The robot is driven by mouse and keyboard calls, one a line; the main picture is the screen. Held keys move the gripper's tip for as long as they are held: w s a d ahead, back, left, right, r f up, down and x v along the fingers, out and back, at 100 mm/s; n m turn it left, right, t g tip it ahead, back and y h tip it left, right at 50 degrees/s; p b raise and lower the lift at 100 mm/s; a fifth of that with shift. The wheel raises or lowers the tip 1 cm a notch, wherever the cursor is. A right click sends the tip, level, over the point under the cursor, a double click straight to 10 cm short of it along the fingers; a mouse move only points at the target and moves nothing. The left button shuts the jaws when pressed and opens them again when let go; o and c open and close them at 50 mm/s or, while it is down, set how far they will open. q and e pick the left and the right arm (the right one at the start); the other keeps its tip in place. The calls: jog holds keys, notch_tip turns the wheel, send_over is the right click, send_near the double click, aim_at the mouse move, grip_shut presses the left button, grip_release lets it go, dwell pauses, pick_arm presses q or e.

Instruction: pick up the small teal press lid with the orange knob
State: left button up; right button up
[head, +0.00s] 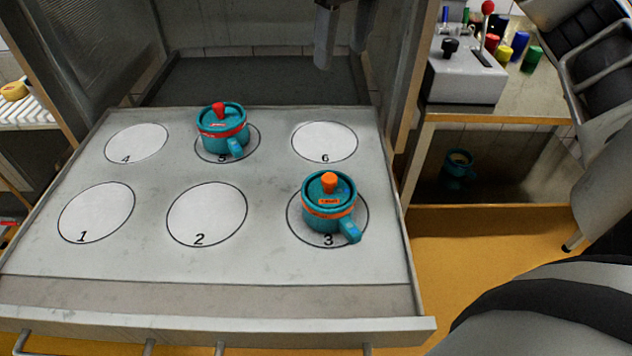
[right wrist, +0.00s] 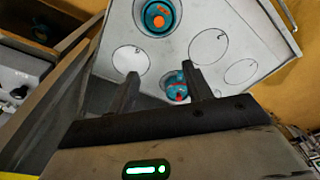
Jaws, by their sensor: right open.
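The small teal press lid (head: 315,190) with the orange knob sits on a teal mould with an orange band and a side handle, on circle 3. The lid also shows in the right wrist view (right wrist: 152,13), near the top edge. A similar teal mould (head: 222,128) with a red knob stands on circle 5. My right gripper (head: 341,60) is at the top of the head view, behind the drawer's numbered surface, fingers pointing down, open and empty. It is well apart from the orange-knobbed lid. My left gripper is not in view.
The numbered drawer surface (head: 265,258) has free circles 1, 2, 4 and 6. A grey console (head: 464,80) with a red-tipped lever stands on the counter at the right. Another teal vessel (head: 457,166) is on the shelf below. A cabinet post flanks the drawer.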

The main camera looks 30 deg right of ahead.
notch_tip(320, 180, down, 3)
jog(key=s+b, duration=0.2)
jog(key=b, duration=0.7)
send_over(330, 178)
jog(key=f, duration=1.4)
jog(key=shift+s+d+f, duration=0.15)
jog(key=shift+s+f, duration=0.1)
jog(key=shift+f, duration=0.15)
notch_tip(330, 178, down, 5)
jog(key=shift+w+r+p, duration=0.15)
jog(key=shift+p, duration=0.25)
jog(key=shift+w+f, duration=0.1)
jog(key=shift+f, duration=0.3)
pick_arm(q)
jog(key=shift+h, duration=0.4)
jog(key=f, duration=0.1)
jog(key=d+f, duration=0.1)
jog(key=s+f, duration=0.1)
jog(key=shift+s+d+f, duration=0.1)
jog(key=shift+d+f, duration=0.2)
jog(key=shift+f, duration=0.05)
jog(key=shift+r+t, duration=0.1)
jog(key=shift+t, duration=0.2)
pick_arm(e)
grip_shut()
